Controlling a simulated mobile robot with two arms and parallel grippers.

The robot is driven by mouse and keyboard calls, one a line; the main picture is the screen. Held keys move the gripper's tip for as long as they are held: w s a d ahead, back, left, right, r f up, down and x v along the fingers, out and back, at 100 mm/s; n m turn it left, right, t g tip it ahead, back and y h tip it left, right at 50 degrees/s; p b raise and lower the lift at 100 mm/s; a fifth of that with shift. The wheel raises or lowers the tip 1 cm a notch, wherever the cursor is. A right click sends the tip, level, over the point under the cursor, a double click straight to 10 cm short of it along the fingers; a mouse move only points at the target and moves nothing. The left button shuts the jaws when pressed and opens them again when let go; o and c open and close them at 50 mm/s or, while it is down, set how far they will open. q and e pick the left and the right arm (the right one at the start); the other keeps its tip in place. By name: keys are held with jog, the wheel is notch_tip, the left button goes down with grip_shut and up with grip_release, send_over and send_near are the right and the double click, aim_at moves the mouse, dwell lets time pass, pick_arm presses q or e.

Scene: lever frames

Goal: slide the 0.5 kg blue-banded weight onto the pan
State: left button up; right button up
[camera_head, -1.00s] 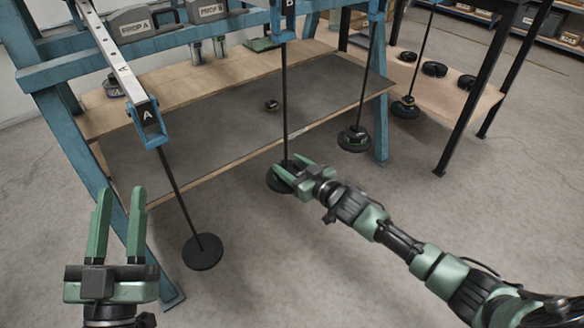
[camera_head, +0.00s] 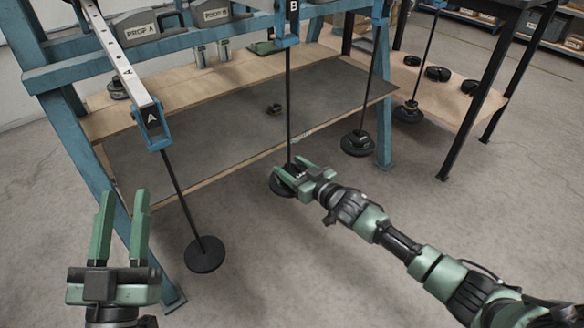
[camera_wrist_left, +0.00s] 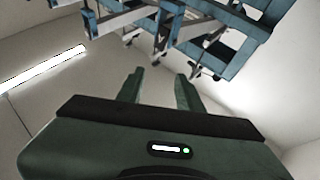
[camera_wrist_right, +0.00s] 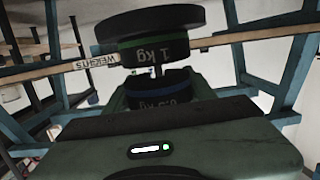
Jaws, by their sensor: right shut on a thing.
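My right gripper (camera_head: 288,165) is at the foot of the rod (camera_head: 289,110) hanging under the "B" label. In the right wrist view it is shut on the blue-banded 0.5 kg weight (camera_wrist_right: 166,92), whose notch shows. Past that weight is a green-banded 1 kg weight (camera_wrist_right: 155,52) against a dark disc, the pan (camera_wrist_right: 150,20). I cannot tell whether the two weights touch or whether the rod is inside the notch. In the head view the pan (camera_head: 279,189) is partly hidden behind the gripper. My left gripper (camera_head: 124,194) is open and empty, away at lower left.
An empty pan (camera_head: 204,255) hangs from lever A (camera_head: 125,75). Another rod further right carries a loaded pan (camera_head: 357,146). A blue frame (camera_head: 385,135) and wooden bench stand behind. Several dark weights (camera_head: 438,73) lie on the right-hand shelf. The floor in front is clear.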

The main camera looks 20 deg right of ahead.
jog(key=shift+w+a+r, duration=0.1)
jog(key=shift+w, duration=0.05)
